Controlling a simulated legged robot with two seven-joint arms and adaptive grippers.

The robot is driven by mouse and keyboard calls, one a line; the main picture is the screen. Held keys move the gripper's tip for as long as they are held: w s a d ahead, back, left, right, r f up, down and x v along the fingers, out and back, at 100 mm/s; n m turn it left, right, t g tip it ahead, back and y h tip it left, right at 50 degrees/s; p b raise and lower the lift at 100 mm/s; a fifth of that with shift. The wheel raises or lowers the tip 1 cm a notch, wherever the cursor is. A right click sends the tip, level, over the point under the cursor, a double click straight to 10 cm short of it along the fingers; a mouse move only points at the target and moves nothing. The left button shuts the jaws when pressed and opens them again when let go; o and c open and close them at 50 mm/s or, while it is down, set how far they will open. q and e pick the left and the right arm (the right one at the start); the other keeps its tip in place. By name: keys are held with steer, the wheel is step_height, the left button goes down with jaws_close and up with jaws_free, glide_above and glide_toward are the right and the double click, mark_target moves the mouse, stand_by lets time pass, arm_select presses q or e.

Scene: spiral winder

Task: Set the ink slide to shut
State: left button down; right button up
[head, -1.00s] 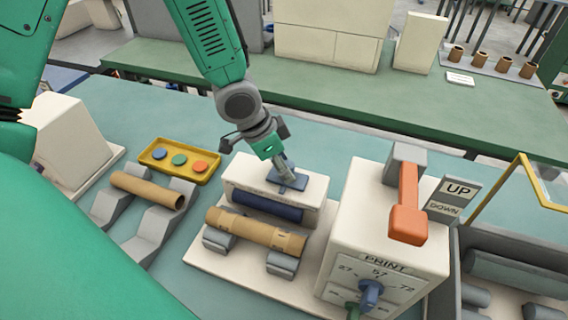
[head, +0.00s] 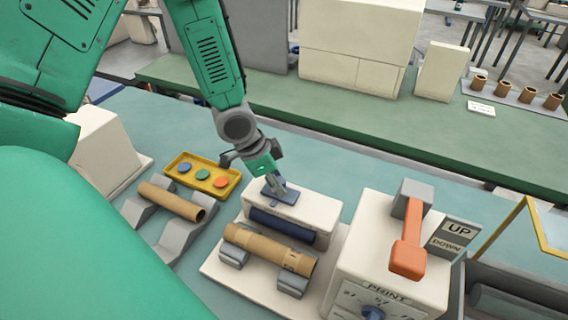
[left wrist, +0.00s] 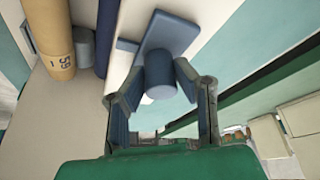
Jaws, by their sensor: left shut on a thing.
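The ink slide (head: 290,198) is a small blue plate with a round knob, on top of the white ink box (head: 318,207). It sits left of the middle of the box top. My left gripper (head: 273,185) reaches down onto it and is shut on its knob. In the left wrist view the blue knob (left wrist: 161,76) stands between the two fingers (left wrist: 158,84), with the slide's plate (left wrist: 172,36) behind it. Any shut or open marking is not readable here. My right gripper is not in view.
A dark blue roller (head: 282,226) lies along the box front, with a cardboard tube (head: 268,247) on grey cradles before it. A white print unit (head: 385,262) with an orange lever (head: 407,250) stands right. A yellow tray (head: 183,162) and another tube (head: 172,201) lie left.

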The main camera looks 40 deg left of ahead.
arm_select(q)
steer(key=shift+w+r, duration=0.25)
steer(key=shift+w, duration=0.2)
steer(key=c, duration=1.3)
jaws_free()
steer(key=shift+s+f, duration=0.1)
steer(key=shift+a, duration=0.15)
steer(key=shift+s+a+r, duration=0.15)
steer(key=shift+a+r, duration=0.05)
steer(key=v, duration=1.1)
steer(key=shift+s+r, duration=0.1)
steer(key=shift+d, duration=0.1)
